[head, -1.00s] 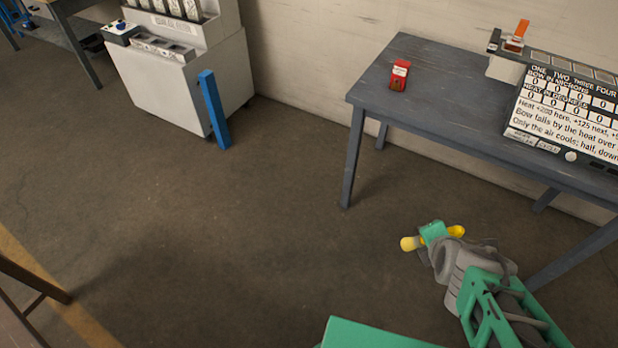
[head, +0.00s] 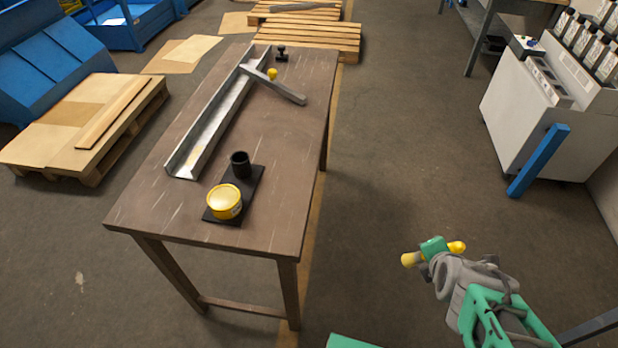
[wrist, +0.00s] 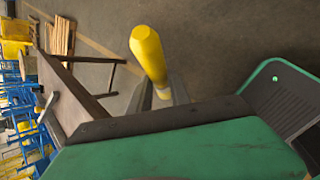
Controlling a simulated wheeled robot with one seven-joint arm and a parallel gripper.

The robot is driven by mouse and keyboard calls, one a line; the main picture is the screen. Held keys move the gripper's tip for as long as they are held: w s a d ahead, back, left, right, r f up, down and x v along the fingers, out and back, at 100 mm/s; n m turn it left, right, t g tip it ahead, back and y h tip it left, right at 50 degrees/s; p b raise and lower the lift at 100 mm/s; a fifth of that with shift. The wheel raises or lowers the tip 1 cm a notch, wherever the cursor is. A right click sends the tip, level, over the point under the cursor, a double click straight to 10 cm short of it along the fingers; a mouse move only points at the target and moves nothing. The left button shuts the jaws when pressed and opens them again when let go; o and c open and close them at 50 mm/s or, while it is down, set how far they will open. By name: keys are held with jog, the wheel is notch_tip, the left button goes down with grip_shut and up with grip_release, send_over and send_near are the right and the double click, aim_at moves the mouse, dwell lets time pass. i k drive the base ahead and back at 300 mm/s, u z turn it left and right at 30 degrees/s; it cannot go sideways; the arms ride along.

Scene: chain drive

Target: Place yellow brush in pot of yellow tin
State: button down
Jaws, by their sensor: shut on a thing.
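My gripper (head: 433,250) is at the lower right in the head view, over open floor to the right of the brown table. It is shut on the yellow brush (head: 412,259), whose yellow ends stick out on both sides. In the wrist view the yellow brush (wrist: 149,58) stands out from between the fingers. The yellow tin (head: 224,200) sits on a black base (head: 246,187) near the front of the table. A dark open pot (head: 240,164) stands on the same base, just behind the tin. The inside of the pot is dark.
The brown table (head: 285,180) also carries a long metal channel (head: 215,115), a grey bar (head: 285,90) with a yellow knob and a small black object (head: 281,53). A white machine (head: 545,110) with a leaning blue post (head: 538,160) stands right. Floor between is clear.

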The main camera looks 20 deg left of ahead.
aim_at(245, 172)
jog(key=u, duration=2.85)
jog(key=i, duration=1.65)
